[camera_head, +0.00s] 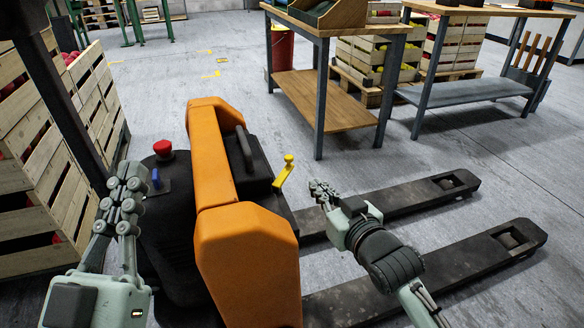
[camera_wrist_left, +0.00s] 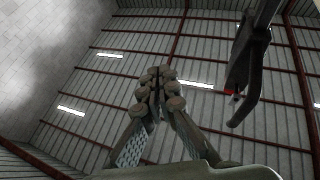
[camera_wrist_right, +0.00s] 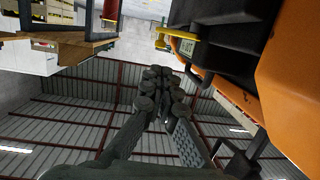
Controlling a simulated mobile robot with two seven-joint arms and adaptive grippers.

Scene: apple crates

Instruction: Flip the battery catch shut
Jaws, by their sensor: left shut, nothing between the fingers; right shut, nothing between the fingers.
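The orange and black pallet truck (camera_head: 240,245) stands in the middle of the head view. A yellow lever with a knob (camera_head: 284,172), which looks like the battery catch, sticks up at a tilt from the right side of its black box (camera_head: 256,160). In the right wrist view a yellow bar (camera_wrist_right: 177,34) shows beside a small display. My right gripper (camera_head: 318,187) is shut and empty, right of the yellow lever and apart from it. My left gripper (camera_head: 130,172) is shut and empty, left of the truck's black body; its wrist view shows mainly the ceiling.
A red button (camera_head: 163,148) and a blue switch (camera_head: 156,178) are on the truck's left part. A black handle (camera_head: 244,148) rises beside the orange cover. Two dark forks (camera_head: 400,200) extend right. Slatted apple crates (camera_head: 40,150) stand left, workbenches (camera_head: 330,95) behind. Grey floor is free between.

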